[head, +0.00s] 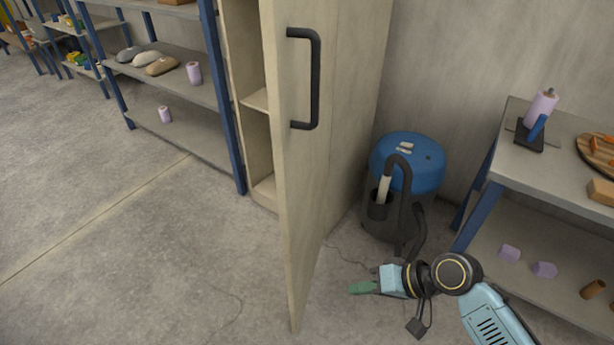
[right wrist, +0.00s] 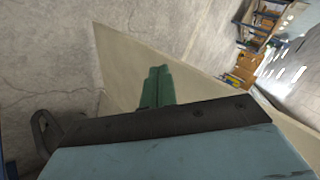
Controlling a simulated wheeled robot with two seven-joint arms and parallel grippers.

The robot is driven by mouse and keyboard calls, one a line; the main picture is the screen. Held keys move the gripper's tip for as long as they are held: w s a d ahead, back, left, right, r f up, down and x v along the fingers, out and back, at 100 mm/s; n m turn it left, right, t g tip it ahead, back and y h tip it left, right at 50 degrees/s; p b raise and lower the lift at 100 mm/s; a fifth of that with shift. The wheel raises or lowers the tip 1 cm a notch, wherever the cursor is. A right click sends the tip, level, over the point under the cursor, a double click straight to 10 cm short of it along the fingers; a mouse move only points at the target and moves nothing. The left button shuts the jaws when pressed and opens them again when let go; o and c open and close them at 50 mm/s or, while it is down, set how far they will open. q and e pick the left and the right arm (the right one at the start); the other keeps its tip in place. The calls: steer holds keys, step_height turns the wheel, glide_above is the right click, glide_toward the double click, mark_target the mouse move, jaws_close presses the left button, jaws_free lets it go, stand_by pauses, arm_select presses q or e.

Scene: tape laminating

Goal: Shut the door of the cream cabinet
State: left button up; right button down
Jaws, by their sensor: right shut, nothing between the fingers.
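The cream cabinet (head: 345,60) stands against the wall in the head view. Its door (head: 290,190) stands wide open toward me, with a black bar handle (head: 316,80) near its top. Part of the inside with a shelf shows left of the door. My right gripper (head: 361,287) is shut and empty, low on the right side of the door. In the head view a gap of floor shows between its green fingertips and the door. In the right wrist view the green fingers (right wrist: 157,87) point at the cream door panel (right wrist: 120,70). My left gripper is out of view.
A blue and black vacuum (head: 408,165) stands on the floor right of the cabinet, just behind my right arm. A workbench (head: 540,165) with a lilac roll stands at the right. A blue-post shelf (head: 185,85) adjoins the cabinet's left. The floor at left is clear.

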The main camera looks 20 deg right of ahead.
steer(key=w+d+r+m+t+y, duration=0.1)
steer(key=w+r+m+t+y, duration=0.2)
steer(key=r, duration=0.5)
steer(key=m+t+y, duration=0.1)
steer(key=y, duration=0.3)
glide_toward(288, 178)
steer(key=x, duration=0.5)
steer(key=shift+w+a, duration=0.25)
steer(key=shift+a, duration=0.05)
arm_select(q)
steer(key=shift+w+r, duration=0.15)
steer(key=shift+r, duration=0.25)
arm_select(e)
steer(key=shift+w+a, duration=0.3)
steer(key=shift+a, duration=0.15)
